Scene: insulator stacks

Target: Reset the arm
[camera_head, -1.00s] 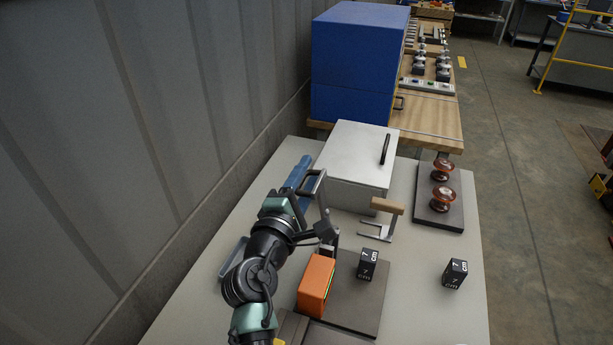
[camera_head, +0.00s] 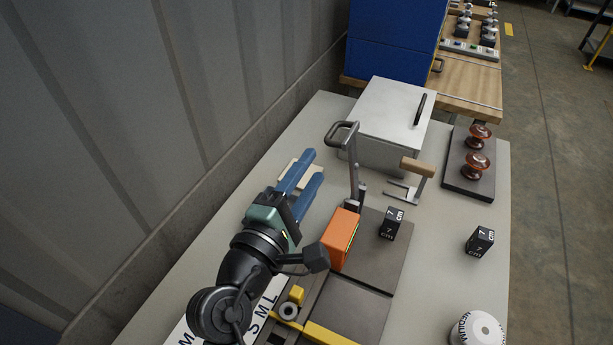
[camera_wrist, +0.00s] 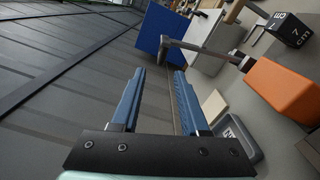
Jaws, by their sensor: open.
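My gripper (camera_head: 305,182) is open and empty, with two blue fingers set apart. In the head view it is over the left side of the grey table (camera_head: 228,215), left of the orange block. In the wrist view the gripper (camera_wrist: 157,95) has nothing between its fingers, and the grey wall panels fill the left side. The gripper partly covers a small pale item and the table edge behind it.
An orange block (camera_head: 341,238) and a metal post with a handle (camera_head: 352,165) stand close on the right. A white box (camera_head: 392,110), black cubes (camera_head: 392,222) and brown insulators (camera_head: 478,165) are farther right. The grey wall (camera_head: 130,130) is on the left.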

